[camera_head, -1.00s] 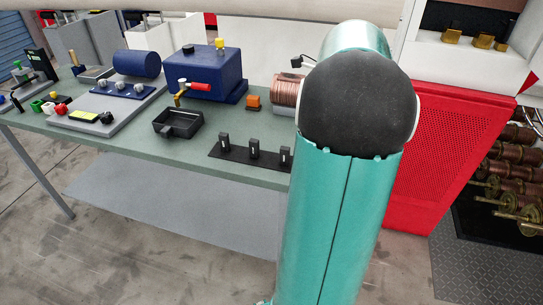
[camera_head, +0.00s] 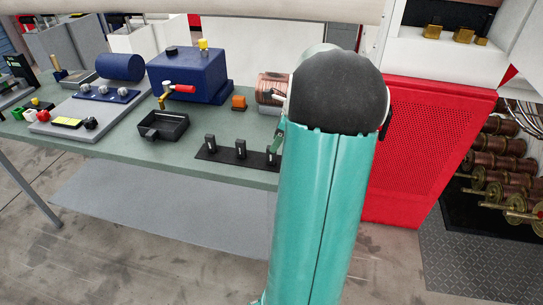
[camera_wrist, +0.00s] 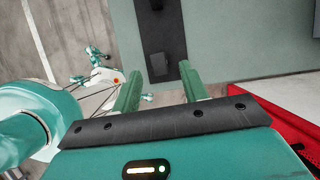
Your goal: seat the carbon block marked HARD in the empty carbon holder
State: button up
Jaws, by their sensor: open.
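Several small black blocks stand upright on a black strip (camera_head: 226,156) at the table's front edge in the head view; I make out a left block (camera_head: 210,142) and a middle block (camera_head: 240,148). No marking, HARD included, can be read. In the wrist view my gripper (camera_wrist: 159,70) is open, its two teal fingers on either side of the strip. One black block (camera_wrist: 160,66) lies between the fingertips, not visibly gripped; another (camera_wrist: 156,4) is farther up the strip. In the head view my arm hides most of the gripper. I cannot identify the empty carbon holder.
A red perforated cabinet (camera_head: 430,140) is to the right.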

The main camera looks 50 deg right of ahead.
aim_at(271, 156)
jog(key=x, duration=0.3)
jog(key=shift+a+f, duration=0.1)
grip_shut()
